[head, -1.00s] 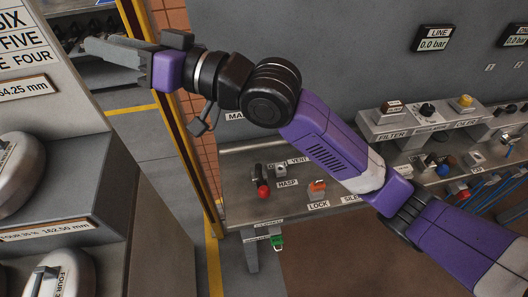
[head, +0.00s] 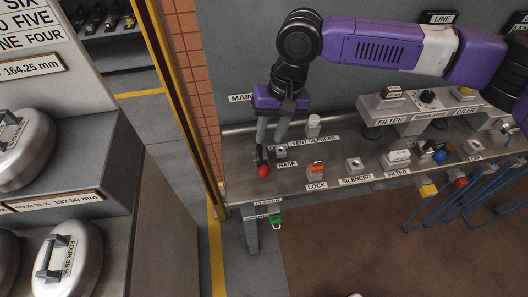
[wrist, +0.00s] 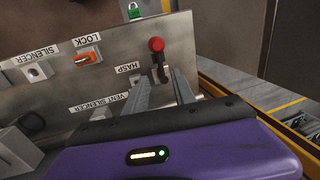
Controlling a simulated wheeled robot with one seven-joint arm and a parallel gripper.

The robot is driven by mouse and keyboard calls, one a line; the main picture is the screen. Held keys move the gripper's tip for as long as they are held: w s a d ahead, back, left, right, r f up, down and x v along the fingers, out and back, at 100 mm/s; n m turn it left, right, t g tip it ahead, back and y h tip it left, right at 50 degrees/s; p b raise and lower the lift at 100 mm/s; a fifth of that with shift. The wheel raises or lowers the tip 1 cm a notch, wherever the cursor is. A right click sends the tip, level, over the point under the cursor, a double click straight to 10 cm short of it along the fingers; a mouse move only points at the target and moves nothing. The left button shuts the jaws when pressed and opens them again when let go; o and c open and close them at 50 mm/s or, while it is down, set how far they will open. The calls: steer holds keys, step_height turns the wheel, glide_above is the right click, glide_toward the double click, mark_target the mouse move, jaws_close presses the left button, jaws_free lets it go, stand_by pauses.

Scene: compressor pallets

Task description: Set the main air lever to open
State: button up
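The lever with a red ball knob (head: 263,171) stands at the left end of the steel bench, beside the HASP label. Its knob points toward the bench's front edge. In the wrist view the red knob (wrist: 156,44) sits on a dark stem just beyond my fingertips. My gripper (head: 271,141) points down over the lever's rear part, fingers apart. In the wrist view my gripper (wrist: 162,80) shows two separated grey fingers with the lower stem seen between or just beyond them; contact cannot be told. A label behind the lever is partly hidden by a finger.
An orange-topped LOCK block (head: 315,169), a VENT SILENCER fitting (head: 313,125) and a SILENCER fitting (head: 354,164) stand to the right. A green padlock (head: 275,221) hangs below the front edge. A yellow-edged post (head: 180,110) stands close on the left.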

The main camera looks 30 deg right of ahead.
mark_target(262, 158)
steer(key=shift+w+a+f, duration=0.1)
steer(key=shift+a+f, duration=0.15)
steer(key=shift+f, duration=1.05)
steer(key=shift+w+a+f, duration=0.1)
steer(key=shift+a+f, duration=0.1)
steer(key=shift+f, duration=1.05)
steer(key=shift+w+a+f, duration=0.1)
steer(key=shift+a+f, duration=0.15)
steer(key=shift+f, duration=1.05)
steer(key=shift+c, duration=0.4)
jaws_close()
